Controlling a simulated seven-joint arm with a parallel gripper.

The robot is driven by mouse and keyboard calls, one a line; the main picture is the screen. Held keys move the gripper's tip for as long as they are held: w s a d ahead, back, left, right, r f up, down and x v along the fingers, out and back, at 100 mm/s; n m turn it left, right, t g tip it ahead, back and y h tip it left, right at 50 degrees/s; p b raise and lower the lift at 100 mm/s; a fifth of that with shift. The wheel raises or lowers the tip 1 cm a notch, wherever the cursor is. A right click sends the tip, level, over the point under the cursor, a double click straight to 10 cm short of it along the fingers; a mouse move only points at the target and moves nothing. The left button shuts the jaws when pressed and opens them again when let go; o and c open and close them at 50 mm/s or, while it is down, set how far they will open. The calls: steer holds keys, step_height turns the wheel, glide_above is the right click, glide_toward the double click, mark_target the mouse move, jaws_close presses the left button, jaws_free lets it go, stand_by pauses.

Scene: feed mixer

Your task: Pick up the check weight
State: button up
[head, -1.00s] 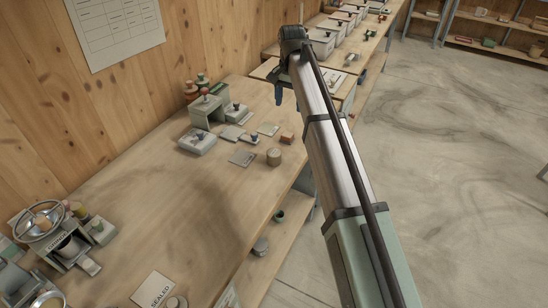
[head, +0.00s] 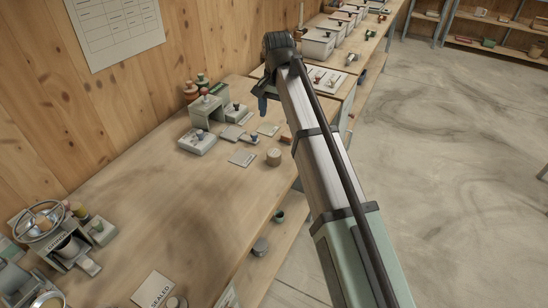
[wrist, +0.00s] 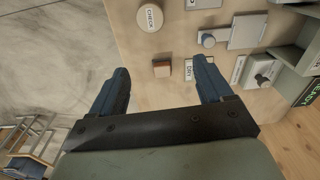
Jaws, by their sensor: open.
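The check weight (wrist: 150,17) is a round tan disc-topped cylinder labelled CHECK, near the top edge of the wrist view. In the head view it stands upright on the bench near its front edge (head: 273,157). My gripper (wrist: 161,68) is open and empty, with its two blue fingers well apart. In the wrist view the weight lies beyond the fingertips, apart from both. In the head view my gripper (head: 262,104) hangs above the far part of the bench, behind the weight; its fingertips are small there.
A small brown block (wrist: 161,69) lies below, between the fingers in the wrist view. A grey box with a knob (head: 197,141), cards and a green-grey stand (head: 207,110) are left of the weight. A hand-wheel device (head: 66,247) is near left. The middle bench is clear.

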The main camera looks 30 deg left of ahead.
mark_target(274, 153)
steer(key=s+d+f+n+t+y, duration=0.1)
steer(key=s+d+f+n, duration=0.15)
steer(key=s+d, duration=0.4)
steer(key=shift+w+a+f+n+t+y, duration=0.35)
steer(key=shift+w+a+f+n, duration=0.45)
steer(key=shift+f, duration=1.1)
steer(key=shift+w+a+f+n+t+y, duration=0.3)
steer(key=shift+a+f+n, duration=0.8)
steer(key=shift+f, duration=0.85)
steer(key=shift+w+a+f+n+t+y, duration=0.3)
steer(key=shift+w+a+f+n, duration=0.5)
steer(key=shift+f, duration=1.1)
steer(key=shift+s+a, duration=0.15)
steer(key=c, duration=1.3)
